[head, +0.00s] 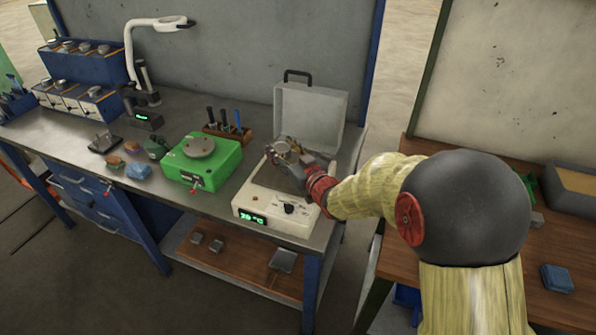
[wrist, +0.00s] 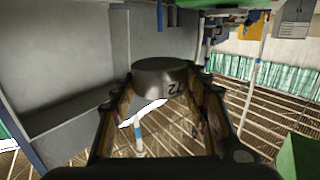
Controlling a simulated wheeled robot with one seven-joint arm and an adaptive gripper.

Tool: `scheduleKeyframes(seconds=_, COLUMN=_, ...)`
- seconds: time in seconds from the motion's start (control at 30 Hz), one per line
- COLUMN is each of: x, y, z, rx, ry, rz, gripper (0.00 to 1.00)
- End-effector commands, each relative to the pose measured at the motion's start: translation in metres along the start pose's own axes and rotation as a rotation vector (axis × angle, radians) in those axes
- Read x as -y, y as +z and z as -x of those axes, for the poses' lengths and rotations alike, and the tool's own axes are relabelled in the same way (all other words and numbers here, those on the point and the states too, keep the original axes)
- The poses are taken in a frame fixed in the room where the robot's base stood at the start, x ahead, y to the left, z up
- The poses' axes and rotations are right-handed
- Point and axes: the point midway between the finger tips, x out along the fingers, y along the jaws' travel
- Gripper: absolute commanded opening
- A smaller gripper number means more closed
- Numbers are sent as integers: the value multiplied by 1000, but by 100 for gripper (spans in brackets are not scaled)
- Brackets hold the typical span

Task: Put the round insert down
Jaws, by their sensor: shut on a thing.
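The round insert (wrist: 162,74) is a short grey metal cylinder with dark marks on its side. In the wrist view it sits between the tips of my gripper (wrist: 163,88), which is shut on it. In the head view my gripper (head: 290,156) is above the white furnace (head: 277,209), whose lid (head: 310,116) stands open behind it.
Left of the furnace is a green box (head: 218,172) with a round grey plate on top. Blue and brown blocks and a lamp are farther left. A brown table (head: 510,225) is at right.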

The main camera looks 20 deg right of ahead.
Motion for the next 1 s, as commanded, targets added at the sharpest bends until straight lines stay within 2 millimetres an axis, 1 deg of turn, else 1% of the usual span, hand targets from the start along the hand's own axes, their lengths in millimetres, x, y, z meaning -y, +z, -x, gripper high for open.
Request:
scheduleKeyframes(seconds=0.03, x=-10, y=8, z=3, rx=-3, ry=4, rz=0, gripper=0)
scheduleKeyframes(seconds=0.2, x=-29, y=35, z=10, rx=-3, ry=3, rz=0, gripper=0)
scheduleKeyframes(seconds=0.33, x=-38, y=46, z=13, rx=-5, ry=1, rz=1, gripper=0)
scheduleKeyframes(seconds=0.57, x=-44, y=54, z=15, rx=-5, ry=0, rz=1, gripper=0)
scheduleKeyframes(seconds=0.63, x=-49, y=61, z=17, rx=-5, ry=1, rz=1, gripper=0)
scheduleKeyframes(seconds=0.73, x=-48, y=78, z=16, rx=-4, ry=-1, rz=0, gripper=0)
scheduleKeyframes(seconds=0.83, x=-48, y=90, z=15, rx=-4, ry=-1, rz=0, gripper=0)
scheduleKeyframes(seconds=1.0, x=-48, y=89, z=15, rx=-6, ry=-1, rz=1, gripper=0)
